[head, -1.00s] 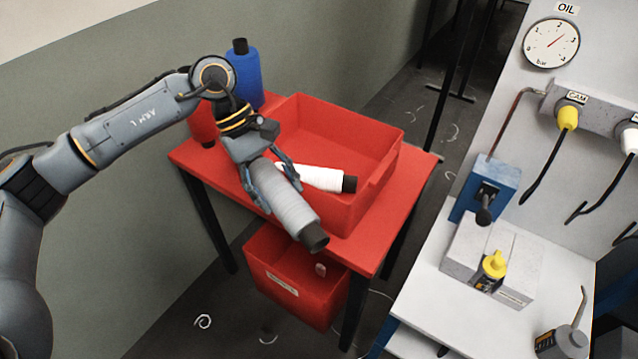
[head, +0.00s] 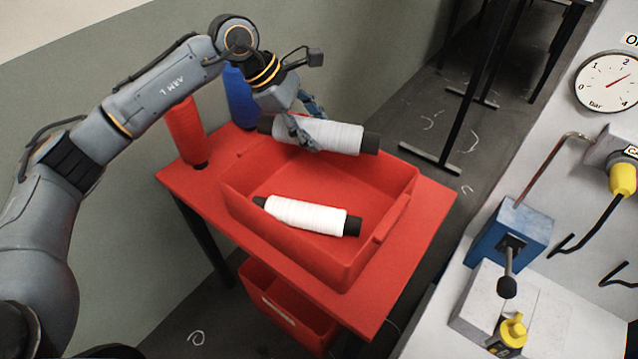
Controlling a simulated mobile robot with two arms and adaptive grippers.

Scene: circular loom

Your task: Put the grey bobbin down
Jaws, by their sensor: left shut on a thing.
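The grey bobbin (head: 345,137), pale thread on a dark core, lies level in my left gripper (head: 314,131). The gripper is shut on it near its left part, and its fingers hide some of the thread. In the picture the bobbin overlaps the far rim of the red crate (head: 290,238). It looks raised above the crate, though its exact height is hard to tell. A white bobbin (head: 305,215) lies inside the crate. My right gripper is not in view.
The crate stands on a red table (head: 398,278). A red bobbin (head: 184,132) and a blue bobbin (head: 238,98) stand upright on the table at the left and back. Another red crate (head: 285,309) is below. A machine with a gauge (head: 607,81) stands at right.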

